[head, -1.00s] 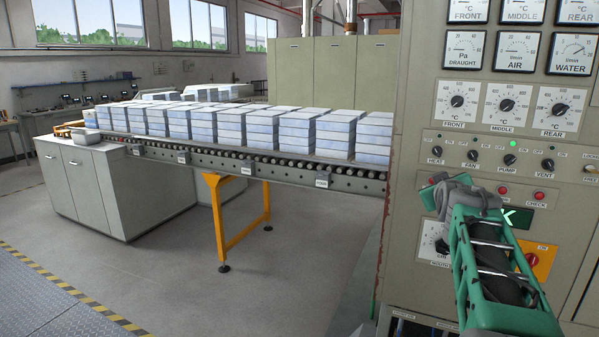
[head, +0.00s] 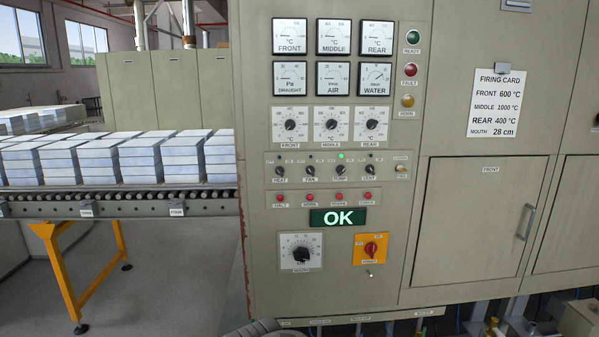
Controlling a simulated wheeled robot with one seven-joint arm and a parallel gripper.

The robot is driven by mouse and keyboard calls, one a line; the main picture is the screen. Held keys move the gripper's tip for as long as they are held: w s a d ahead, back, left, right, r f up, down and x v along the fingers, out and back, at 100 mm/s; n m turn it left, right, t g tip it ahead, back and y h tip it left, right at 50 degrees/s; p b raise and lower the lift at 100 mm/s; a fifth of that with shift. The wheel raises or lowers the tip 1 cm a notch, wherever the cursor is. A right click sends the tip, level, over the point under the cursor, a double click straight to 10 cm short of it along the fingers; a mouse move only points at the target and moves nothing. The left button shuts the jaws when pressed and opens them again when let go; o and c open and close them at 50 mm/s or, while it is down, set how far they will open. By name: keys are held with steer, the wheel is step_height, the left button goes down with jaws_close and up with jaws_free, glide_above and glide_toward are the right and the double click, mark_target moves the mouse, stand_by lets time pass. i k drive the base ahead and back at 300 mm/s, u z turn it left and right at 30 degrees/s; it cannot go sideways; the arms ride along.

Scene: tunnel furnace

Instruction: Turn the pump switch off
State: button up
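The pump switch (head: 340,170) is a small black rotary knob on the furnace control panel, third in a row of four labelled HEAT, FAN, PUMP and VENT. A green lamp (head: 340,156) is lit just above it; the lamps over the other knobs look dark. The knob's exact pointing is too small to read surely. Nothing covers the switch. Only a grey piece of my arm shows at the bottom edge, well below the panel knobs; my gripper's fingers are not visible.
The heat knob (head: 280,170), fan knob (head: 311,170) and vent knob (head: 369,169) sit close beside the pump switch. Red buttons and a display (head: 338,218) reading OK lie below. A conveyor (head: 120,205) with stacked pale blocks stands left; a firing card (head: 496,103) hangs right.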

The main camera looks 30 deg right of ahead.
mark_target(339, 170)
steer(key=z, duration=2.4)
steer(key=i, duration=0.5)
steer(key=u, duration=2.6)
